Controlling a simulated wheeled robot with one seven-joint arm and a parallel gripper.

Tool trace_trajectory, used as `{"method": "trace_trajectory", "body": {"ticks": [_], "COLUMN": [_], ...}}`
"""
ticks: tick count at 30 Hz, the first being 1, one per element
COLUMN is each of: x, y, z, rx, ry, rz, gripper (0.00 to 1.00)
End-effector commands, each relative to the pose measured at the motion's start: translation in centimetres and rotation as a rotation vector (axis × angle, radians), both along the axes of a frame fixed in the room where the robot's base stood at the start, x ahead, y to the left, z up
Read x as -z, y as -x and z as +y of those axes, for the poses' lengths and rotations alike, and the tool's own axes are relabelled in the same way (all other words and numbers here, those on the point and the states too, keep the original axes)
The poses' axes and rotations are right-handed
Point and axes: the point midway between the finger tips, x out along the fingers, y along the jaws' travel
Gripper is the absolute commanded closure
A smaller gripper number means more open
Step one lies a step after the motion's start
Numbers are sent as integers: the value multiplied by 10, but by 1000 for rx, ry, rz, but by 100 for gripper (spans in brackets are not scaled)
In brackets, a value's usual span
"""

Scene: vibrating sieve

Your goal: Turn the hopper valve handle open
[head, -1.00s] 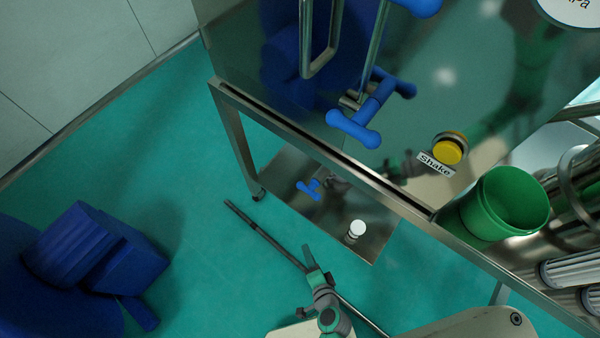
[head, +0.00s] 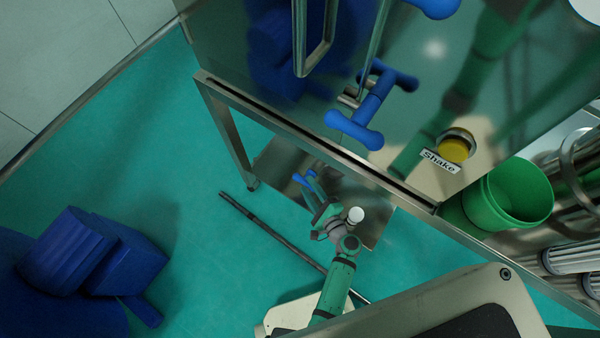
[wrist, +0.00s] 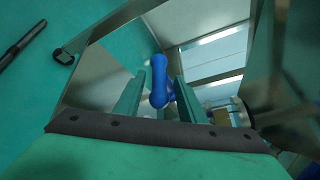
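My gripper (head: 316,190) is lower down in that view, apart from this handle. In the wrist view, a blue handle (wrist: 158,84) shows in the gap between the two green fingers of my gripper (wrist: 158,88). The fingers are open, and I see no grip on it. I cannot tell how far beyond the fingertips it is. Which part of the hopper it turns is not visible.
A yellow button (head: 456,147) labelled "Shake" and a green bucket (head: 508,195) are to the right. A steel frame rail (head: 290,135) runs under the cabinet front. A small blue shape (head: 303,179), perhaps a reflection, shows beside my fingers.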

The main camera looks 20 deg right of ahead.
Motion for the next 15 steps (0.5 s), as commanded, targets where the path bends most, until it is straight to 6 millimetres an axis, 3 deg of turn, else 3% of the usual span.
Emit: {"method": "trace_trajectory", "body": {"ticks": [6,15], "x": [8,16], "y": [-39,-68], "z": [7,8], "rx": [0,8], "ry": [1,1], "rz": [0,0], "gripper": [64,64]}}
